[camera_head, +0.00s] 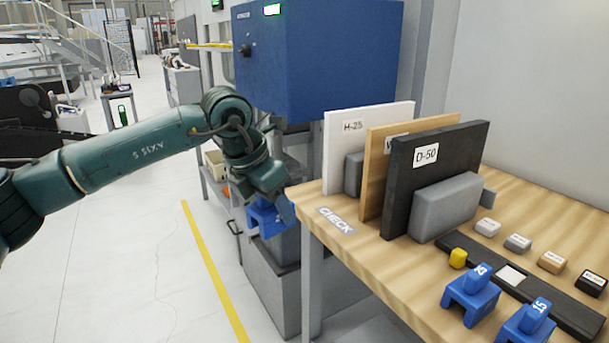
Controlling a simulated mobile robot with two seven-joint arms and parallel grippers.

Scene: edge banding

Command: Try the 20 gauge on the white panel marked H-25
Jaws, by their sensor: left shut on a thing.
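The white panel marked H-25 (342,150) stands upright at the back left of the wooden table, in front of a grey block. My left gripper (270,200) is shut on a blue gauge (264,220) and holds it just off the table's left edge, left of and below the white panel, apart from it. The held gauge's number is hidden. Two more blue gauges stand at the table's front; one (472,297) has a number that looks like 25, the other (526,325) is marked 15. My right gripper is not in view.
A wood-coloured panel (375,165) and a black panel marked D-50 (425,185) stand close beside the white one. A CHECK label (336,220) lies at the table's left edge. Small labelled blocks (518,242) and a black strip (560,308) lie at right. A blue machine (320,60) rises behind.

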